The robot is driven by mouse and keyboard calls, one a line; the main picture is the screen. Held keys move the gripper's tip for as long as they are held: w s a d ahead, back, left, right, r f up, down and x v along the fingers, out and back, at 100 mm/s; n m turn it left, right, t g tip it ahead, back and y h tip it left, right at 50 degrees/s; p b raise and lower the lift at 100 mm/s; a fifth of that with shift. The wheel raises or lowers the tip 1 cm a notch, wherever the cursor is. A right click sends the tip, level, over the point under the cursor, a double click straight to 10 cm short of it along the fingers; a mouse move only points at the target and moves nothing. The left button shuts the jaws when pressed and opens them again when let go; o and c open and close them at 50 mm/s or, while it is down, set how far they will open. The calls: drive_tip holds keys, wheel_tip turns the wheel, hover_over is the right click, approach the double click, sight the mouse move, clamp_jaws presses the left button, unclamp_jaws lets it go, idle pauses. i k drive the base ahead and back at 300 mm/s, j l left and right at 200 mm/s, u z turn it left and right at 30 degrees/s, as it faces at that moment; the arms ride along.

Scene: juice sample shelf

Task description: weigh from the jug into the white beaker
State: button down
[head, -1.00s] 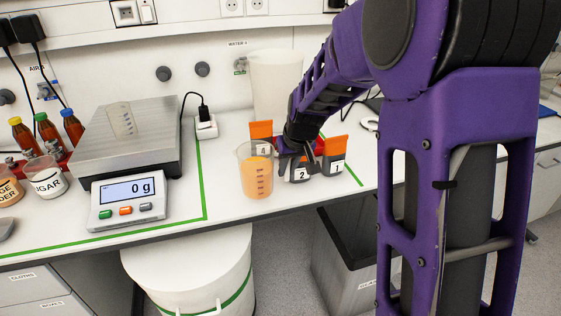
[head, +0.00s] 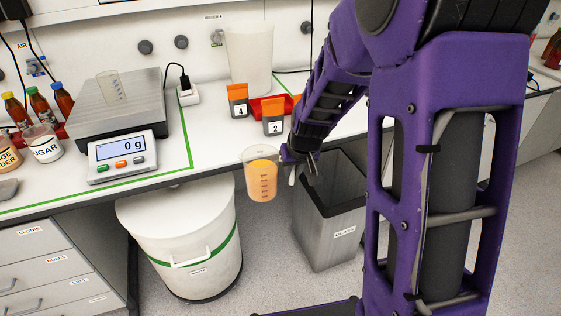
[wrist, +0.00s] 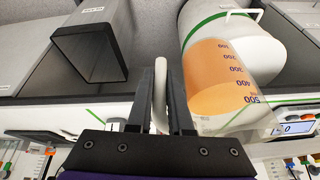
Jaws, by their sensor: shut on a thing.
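The jug (head: 262,178) is clear, marked with a scale and holds orange juice. My gripper (head: 297,172) is shut on its handle, and the jug hangs about upright in front of the bench edge, off the bench top. In the wrist view, the pale handle (wrist: 160,85) stands between the two fingers and the jug (wrist: 222,82) is to their right. A small whitish beaker (head: 112,88) stands on the pan of the scale (head: 85,128). The display (head: 121,147) reads 0 g.
A large translucent container (head: 250,58) stands at the back. Cartons 4 (head: 238,103) and 2 (head: 273,118) stand near a red tray (head: 287,102). Bottles (head: 40,108) and a sugar tub (head: 42,145) are left. A lidded white bin (head: 185,240) and a grey bin (head: 335,215) stand below.

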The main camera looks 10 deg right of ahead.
sight(110, 82)
drive_tip(key=k+j, duration=0.15)
drive_tip(key=j, duration=0.75)
drive_tip(key=k+j, duration=0.15)
drive_tip(key=j, duration=1.35)
